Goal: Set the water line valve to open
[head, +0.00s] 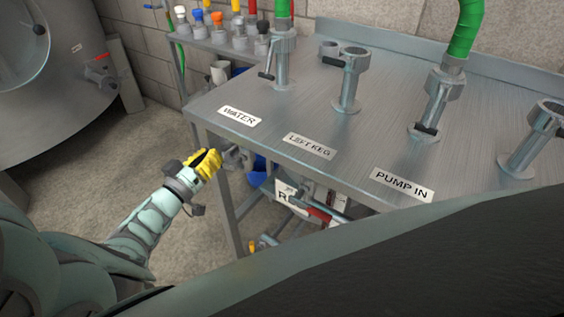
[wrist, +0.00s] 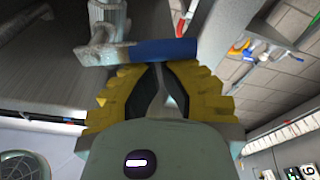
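The WATER label (head: 240,116) is on the front left of the steel table top. A grey metal valve (head: 236,157) sits under the table's edge below it, partly hidden by my gripper. In the wrist view, a lever with a blue grip (wrist: 165,50) runs sideways to the right from a grey valve body (wrist: 105,20). My gripper (wrist: 172,68), with yellow fingers, is close to the blue grip. A narrow gap shows between the fingers, and nothing is clearly held. My gripper (head: 208,160) shows beside the table's left front corner in the head view.
A red lever (head: 318,213) is under the table near the LEFT KEG label (head: 309,146). The PUMP IN label (head: 401,187) is farther right. A table leg (head: 231,205) stands close to my gripper. A large steel tank (head: 55,75) is at the left, with free floor between.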

